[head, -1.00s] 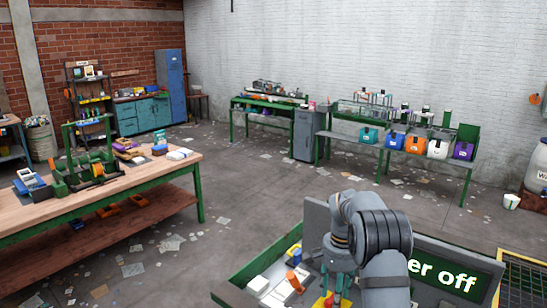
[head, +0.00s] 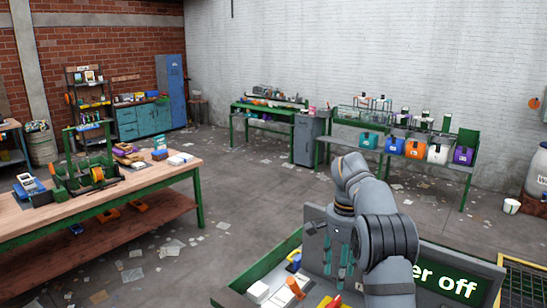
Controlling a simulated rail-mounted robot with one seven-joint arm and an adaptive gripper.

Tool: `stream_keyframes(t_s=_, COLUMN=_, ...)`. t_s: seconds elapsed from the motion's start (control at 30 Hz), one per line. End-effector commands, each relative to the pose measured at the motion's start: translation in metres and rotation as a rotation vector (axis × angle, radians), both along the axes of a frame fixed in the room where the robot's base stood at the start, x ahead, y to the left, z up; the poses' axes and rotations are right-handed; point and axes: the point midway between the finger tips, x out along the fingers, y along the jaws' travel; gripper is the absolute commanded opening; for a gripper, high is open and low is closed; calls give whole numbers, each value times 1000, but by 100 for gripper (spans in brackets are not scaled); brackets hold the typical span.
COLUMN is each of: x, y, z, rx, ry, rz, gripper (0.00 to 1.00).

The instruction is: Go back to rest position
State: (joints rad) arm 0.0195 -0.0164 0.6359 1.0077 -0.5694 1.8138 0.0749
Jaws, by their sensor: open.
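My gripper (head: 337,268) hangs from my grey arm at the lower middle of the head view. Its teal fingers point down and are apart, with nothing seen between them. It is above the right part of a green-edged tray or belt (head: 256,262). The lower part of the view cuts this surface off, and my arm hides some of it.
On the surface lie white boxes (head: 258,292), an orange piece (head: 294,287), a blue and yellow item (head: 295,257) and yellow pieces (head: 331,301). A wooden workbench (head: 185,177) stands left; open floor lies between.

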Motion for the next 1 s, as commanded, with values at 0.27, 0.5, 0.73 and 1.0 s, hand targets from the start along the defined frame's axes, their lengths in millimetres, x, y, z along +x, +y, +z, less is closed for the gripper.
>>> stream_keyframes(t_s=0.27, x=-1, y=0, z=-50, rx=0, ry=2, rz=0, gripper=42)
stream_keyframes(t_s=0.5, x=-1, y=0, z=-103, rx=0, ry=4, rz=-1, gripper=42)
stream_keyframes(t_s=0.73, x=-1, y=2, z=-107, rx=1, ry=-4, rz=-275, gripper=42)
stream_keyframes(t_s=1.0, x=-2, y=3, z=-106, rx=1, ry=-3, rz=-637, gripper=42)
